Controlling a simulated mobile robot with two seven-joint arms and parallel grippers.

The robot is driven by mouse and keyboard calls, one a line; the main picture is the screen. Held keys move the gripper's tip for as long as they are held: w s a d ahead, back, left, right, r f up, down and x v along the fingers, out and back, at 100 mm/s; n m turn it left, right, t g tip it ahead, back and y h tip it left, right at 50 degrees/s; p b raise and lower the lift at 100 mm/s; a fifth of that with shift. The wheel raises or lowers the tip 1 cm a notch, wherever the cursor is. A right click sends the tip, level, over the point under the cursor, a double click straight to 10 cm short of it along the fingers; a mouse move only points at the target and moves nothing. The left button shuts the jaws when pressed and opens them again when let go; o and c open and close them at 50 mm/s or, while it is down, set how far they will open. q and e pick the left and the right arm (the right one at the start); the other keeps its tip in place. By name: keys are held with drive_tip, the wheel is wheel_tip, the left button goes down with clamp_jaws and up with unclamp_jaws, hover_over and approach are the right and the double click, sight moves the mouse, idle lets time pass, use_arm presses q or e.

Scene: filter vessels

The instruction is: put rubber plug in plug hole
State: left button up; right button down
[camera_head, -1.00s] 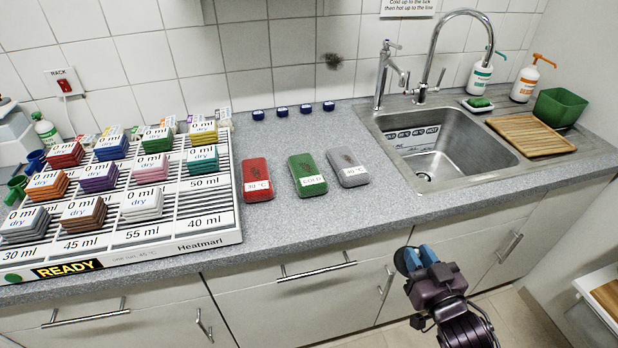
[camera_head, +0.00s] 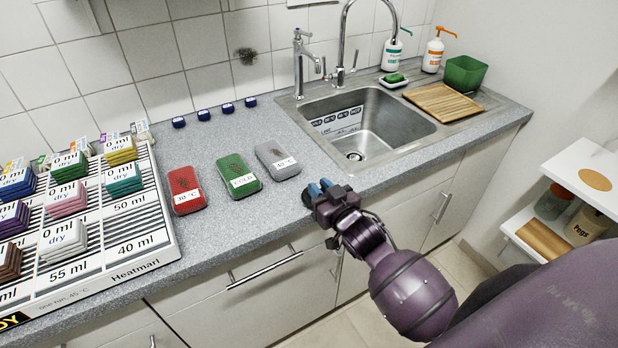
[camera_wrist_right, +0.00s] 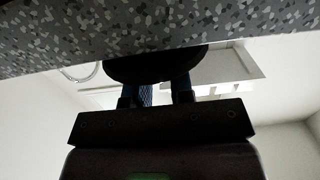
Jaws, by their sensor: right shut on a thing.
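My right gripper (camera_head: 319,188) has blue fingertips and is at the counter's front edge, to the lower left of the sink. It is shut on a dark round disc, the rubber plug (camera_wrist_right: 155,66), which shows between and beyond the fingers in the right wrist view. In the head view the plug is mostly hard to make out against the dark gripper. The plug hole (camera_head: 355,156) is a round drain in the floor of the steel sink (camera_head: 385,118), apart from the gripper and uncovered. My left gripper is not in view.
Red (camera_head: 186,190), green (camera_head: 238,175) and grey (camera_head: 278,160) labelled blocks lie on the counter left of the gripper. A tap (camera_head: 300,65) stands behind the sink. A wooden rack (camera_head: 443,102) lies at its right. The speckled counter edge (camera_wrist_right: 150,25) is close in the wrist view.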

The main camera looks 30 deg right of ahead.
drive_tip(key=w, duration=0.5)
drive_tip(key=shift+w+a, duration=0.1)
drive_tip(key=shift+w, duration=0.05)
drive_tip(key=shift+s+f, duration=0.2)
drive_tip(key=shift+f, duration=0.05)
drive_tip(key=shift+f, duration=0.15)
drive_tip(key=c, duration=1)
unclamp_jaws()
